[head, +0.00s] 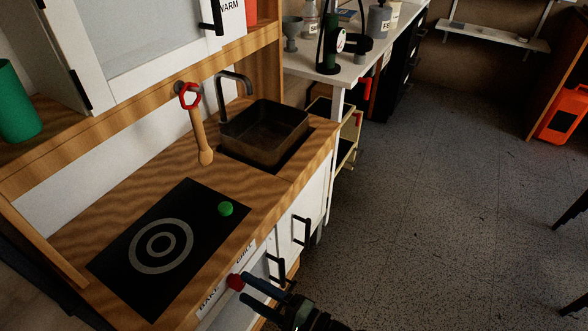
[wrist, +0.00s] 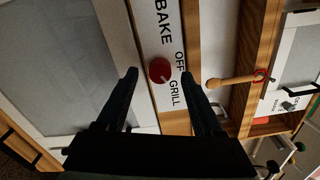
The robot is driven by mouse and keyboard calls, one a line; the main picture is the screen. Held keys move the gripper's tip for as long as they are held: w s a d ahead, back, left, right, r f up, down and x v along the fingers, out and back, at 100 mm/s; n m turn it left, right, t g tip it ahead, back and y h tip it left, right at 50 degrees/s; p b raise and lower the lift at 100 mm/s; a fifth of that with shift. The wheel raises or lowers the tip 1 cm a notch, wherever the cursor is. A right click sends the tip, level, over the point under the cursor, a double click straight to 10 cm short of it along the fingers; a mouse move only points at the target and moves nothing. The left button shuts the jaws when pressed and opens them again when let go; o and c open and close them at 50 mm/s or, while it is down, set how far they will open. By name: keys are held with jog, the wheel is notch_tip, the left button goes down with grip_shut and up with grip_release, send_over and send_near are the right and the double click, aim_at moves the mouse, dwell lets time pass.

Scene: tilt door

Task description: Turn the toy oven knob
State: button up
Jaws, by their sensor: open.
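The toy oven knob (head: 235,282) is a small red knob on the front of the wooden play kitchen, in the lower middle of the head view. In the wrist view the red knob (wrist: 160,70) sits on a white label strip reading BAKE, OFF and GRILL. A thin pale pointer shows at the knob towards GRILL. My gripper (head: 244,288) is open in front of the oven panel, its tips close to the knob. In the wrist view my gripper (wrist: 159,75) has one finger on each side of the knob, with visible gaps. I cannot tell how far the tips reach along it.
Black cupboard handles (head: 302,230) stick out beside my gripper. Open floor lies to the right.

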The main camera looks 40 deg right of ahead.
jog(key=p+v, duration=0.1)
jog(key=v, duration=0.9)
jog(key=shift+s, duration=0.4)
jog(key=shift+d, duration=0.15)
